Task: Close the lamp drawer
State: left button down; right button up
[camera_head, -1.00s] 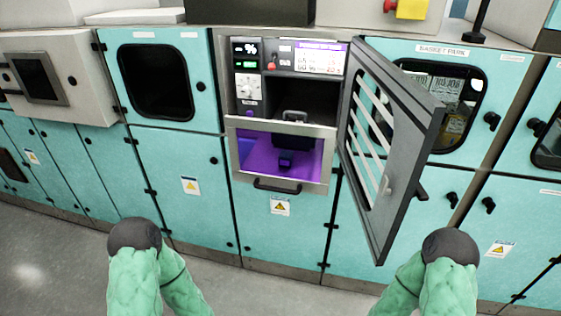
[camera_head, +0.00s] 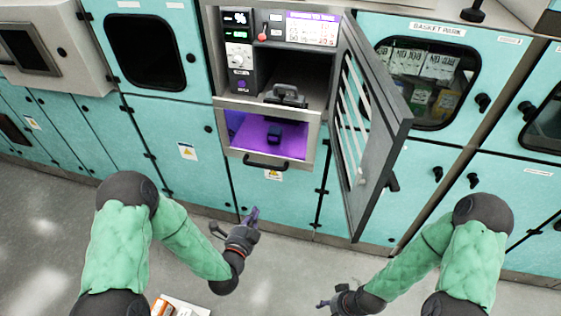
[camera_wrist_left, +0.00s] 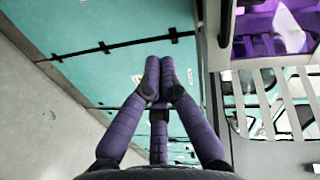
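The lamp drawer (camera_head: 232,158) is in the middle cabinet. It has a grey frame, a purple-lit interior with a dark block, and a dark bar handle (camera_head: 265,163) on its lower front. I cannot tell exactly how far out it stands. In the left wrist view a purple-lit grey part shows at the top right. My right gripper (camera_head: 338,292) is low at the right, open and empty.
A slatted grey door (camera_head: 385,105) stands swung open just right of the drawer. A control panel (camera_head: 238,52) and a bay with a dark handle are above. A box (camera_head: 180,308) lies at the bottom edge.

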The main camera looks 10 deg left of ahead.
pick_arm(q)
notch_tip(320, 180, up, 5)
jog(key=m+t, duration=0.2)
jog(key=w+d+p, duration=0.1)
jog(key=w+p, duration=0.1)
jog(key=w, duration=1.2)
jog(key=shift+w+f, duration=0.15)
jog(key=shift+w, duration=0.1)
pick_arm(e)
jog(key=v, duration=0.3)
jog(key=shift+w, duration=0.25)
